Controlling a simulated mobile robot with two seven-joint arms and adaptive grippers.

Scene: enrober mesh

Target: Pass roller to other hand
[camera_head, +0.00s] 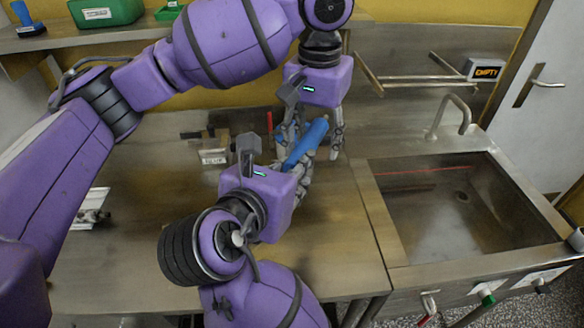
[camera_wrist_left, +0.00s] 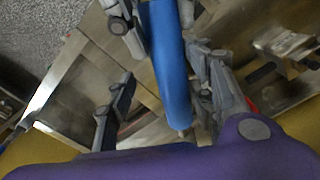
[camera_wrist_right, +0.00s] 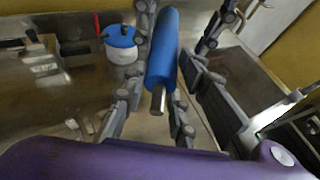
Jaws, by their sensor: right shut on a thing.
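The roller (camera_head: 306,143) is a blue cylinder, held tilted above the worktop between my two grippers. My right gripper (camera_head: 296,163) reaches in from below and is shut on its near end. In the right wrist view the roller (camera_wrist_right: 163,50) lies between the right fingers, with a short metal end (camera_wrist_right: 158,100) showing. My left gripper (camera_head: 310,146) points down from above, its fingers open on either side of the roller. In the left wrist view the roller (camera_wrist_left: 168,65) runs between the spread left fingers; a gap shows on its left.
A steel sink (camera_head: 455,215) with a tap (camera_head: 455,112) is at the right. A white pot with a blue lid (camera_wrist_right: 121,40) stands on the worktop, beside a small labelled holder (camera_head: 213,150). A green bin (camera_head: 105,12) is on the shelf. The worktop's (camera_head: 130,245) front left is mostly clear.

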